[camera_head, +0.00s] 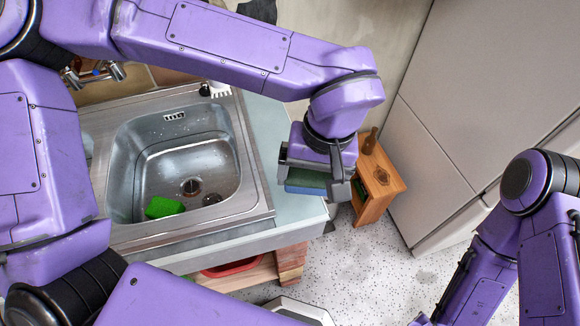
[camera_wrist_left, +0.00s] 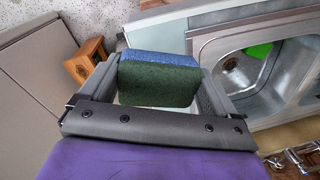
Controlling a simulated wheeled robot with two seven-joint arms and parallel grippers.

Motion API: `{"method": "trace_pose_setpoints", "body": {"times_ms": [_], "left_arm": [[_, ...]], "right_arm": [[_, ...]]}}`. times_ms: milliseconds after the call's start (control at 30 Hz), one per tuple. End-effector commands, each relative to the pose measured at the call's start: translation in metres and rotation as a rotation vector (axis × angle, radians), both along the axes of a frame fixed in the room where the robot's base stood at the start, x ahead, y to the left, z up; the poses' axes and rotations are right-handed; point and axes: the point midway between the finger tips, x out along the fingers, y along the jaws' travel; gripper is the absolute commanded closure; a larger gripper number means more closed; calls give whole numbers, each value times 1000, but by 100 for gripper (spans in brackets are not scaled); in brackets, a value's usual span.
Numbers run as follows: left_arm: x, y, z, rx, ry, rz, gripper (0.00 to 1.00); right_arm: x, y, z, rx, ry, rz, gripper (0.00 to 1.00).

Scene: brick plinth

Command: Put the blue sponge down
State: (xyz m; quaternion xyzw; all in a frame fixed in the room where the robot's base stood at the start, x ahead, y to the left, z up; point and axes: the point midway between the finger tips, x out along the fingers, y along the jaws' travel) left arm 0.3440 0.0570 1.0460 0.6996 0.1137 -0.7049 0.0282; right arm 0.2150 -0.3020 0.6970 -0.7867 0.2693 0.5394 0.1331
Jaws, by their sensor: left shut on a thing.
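The blue sponge (camera_head: 306,184) has a blue side and a dark green side. It is clamped in my left gripper (camera_head: 311,172), near the right end of the pale countertop (camera_head: 268,125). In the left wrist view the sponge (camera_wrist_left: 158,82) sits between the two fingers of the left gripper (camera_wrist_left: 155,88), green face toward the camera. The height of the sponge over the counter is hard to judge. My right arm is at the lower right of the head view, and its gripper is out of frame.
A steel sink (camera_head: 240,210) left of the gripper holds a bright green sponge (camera_head: 164,207). A small wooden cabinet (camera_head: 378,182) stands right of the counter, by large pale cabinet fronts (camera_head: 470,100). A red container (camera_head: 232,268) is under the counter. Some countertop right of the sink is bare.

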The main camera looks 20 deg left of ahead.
Motion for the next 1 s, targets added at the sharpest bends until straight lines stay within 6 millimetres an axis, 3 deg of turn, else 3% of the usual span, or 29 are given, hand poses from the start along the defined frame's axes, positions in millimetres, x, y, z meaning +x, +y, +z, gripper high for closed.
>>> {"method": "trace_pose_setpoints", "body": {"times_ms": [67,200,467,600,1000], "left_arm": [[15,19,-7,-1,2,6,34],[31,38,-41,1,4,2,34],[46,57,-74,2,4,0,34],[45,55,-97,2,2,0,34],[45,55,-102,1,1,-1,34]], "right_arm": [[0,0,8,0,-1,0,57],[1,0,8,0,-1,0,57],[1,0,11,0,-2,0,57],[1,0,9,0,-2,0,57],[1,0,12,0,-2,0,57]]}}
